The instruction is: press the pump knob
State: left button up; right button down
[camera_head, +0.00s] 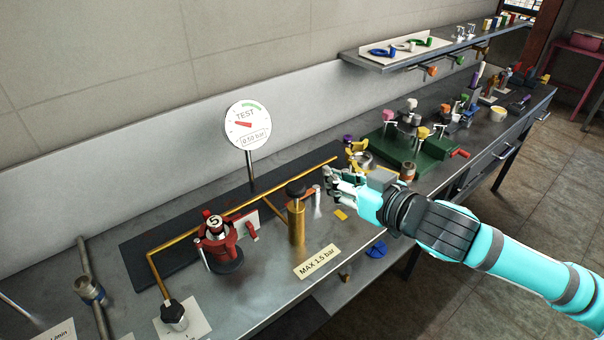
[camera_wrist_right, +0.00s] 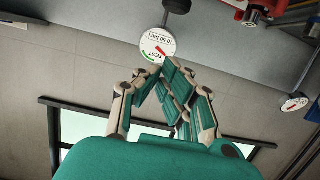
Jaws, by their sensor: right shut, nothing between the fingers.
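The pump is an upright brass cylinder with a dark knob (camera_head: 296,188) on top, on the bench in the middle of the head view. My right gripper (camera_head: 328,175) is just to the right of the knob, apart from it in the picture. Its fingers are shut with nothing between them. In the wrist view the shut fingers (camera_wrist_right: 174,68) point up toward a dark shape at the top edge; I cannot tell for sure whether this is the knob. My left gripper is not in view.
A round TEST gauge (camera_head: 247,125) stands on a post behind the pump. A red clamp device (camera_head: 218,240) marked 5 stands left, with a brass pipe (camera_head: 240,208) running behind. A "MAX 1.5 bar" sign (camera_head: 317,262) lies in front. A green fixture (camera_head: 407,140) stands to the right.

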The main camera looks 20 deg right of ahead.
jog(key=p, duration=0.4)
send_over(302, 188)
notch_tip(302, 188, down, 3)
jog(key=shift+w, duration=0.1)
notch_tip(302, 188, down, 2)
jog(key=shift+a+f, duration=0.1)
jog(key=shift+f, duration=0.1)
jog(key=shift+s+f, duration=0.25)
jog(key=shift+f, duration=0.3)
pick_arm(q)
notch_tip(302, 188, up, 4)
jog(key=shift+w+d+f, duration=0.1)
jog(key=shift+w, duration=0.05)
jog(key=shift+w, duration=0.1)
pick_arm(e)
jog(key=shift+w, duration=0.1)
